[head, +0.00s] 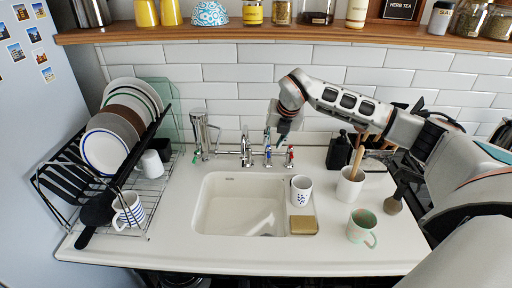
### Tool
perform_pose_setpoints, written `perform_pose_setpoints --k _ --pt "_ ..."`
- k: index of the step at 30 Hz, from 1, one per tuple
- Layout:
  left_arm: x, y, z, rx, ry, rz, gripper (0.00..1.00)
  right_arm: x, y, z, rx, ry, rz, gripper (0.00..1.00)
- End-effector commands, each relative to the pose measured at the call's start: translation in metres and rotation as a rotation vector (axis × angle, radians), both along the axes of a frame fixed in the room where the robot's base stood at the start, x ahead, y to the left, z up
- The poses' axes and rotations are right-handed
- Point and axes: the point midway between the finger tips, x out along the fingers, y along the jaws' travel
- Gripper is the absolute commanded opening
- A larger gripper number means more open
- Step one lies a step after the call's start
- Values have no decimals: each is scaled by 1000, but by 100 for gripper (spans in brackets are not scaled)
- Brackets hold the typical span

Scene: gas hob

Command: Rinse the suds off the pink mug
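No mug looks plainly pink. A pale, slightly pinkish mug (359,229) with a mint-green rim and handle stands upright on the counter, right of the sink. A white mug (301,191) with dark blue marks stands at the sink's right edge. I cannot make out suds on either. The white sink (225,205) looks empty, with the metal tap (247,150) behind it; no water stream shows. My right gripper (276,138) points down beside the tap's blue and red handles; its fingers are too small to judge. My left gripper is out of view.
A brown sponge (303,225) lies at the sink's right edge. A dish rack (150,190) with plates and a striped mug (129,211) stands left. A dark bottle (339,152) and a utensil crock (349,188) stand right. A wooden shelf (230,33) runs above.

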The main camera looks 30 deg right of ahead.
Motion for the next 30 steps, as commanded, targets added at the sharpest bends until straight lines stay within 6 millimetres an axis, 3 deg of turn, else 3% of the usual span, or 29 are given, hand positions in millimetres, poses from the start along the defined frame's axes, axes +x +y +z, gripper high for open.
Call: perform_pose_setpoints --k 5,18,30 --pt "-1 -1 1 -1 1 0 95 5 -8 -7 -14 0 -18 24" --pt "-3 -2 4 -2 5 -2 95 30 -10 -61 -12 -2 -15 24" --pt "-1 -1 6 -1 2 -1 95 33 -10 -68 -13 -3 -14 21"
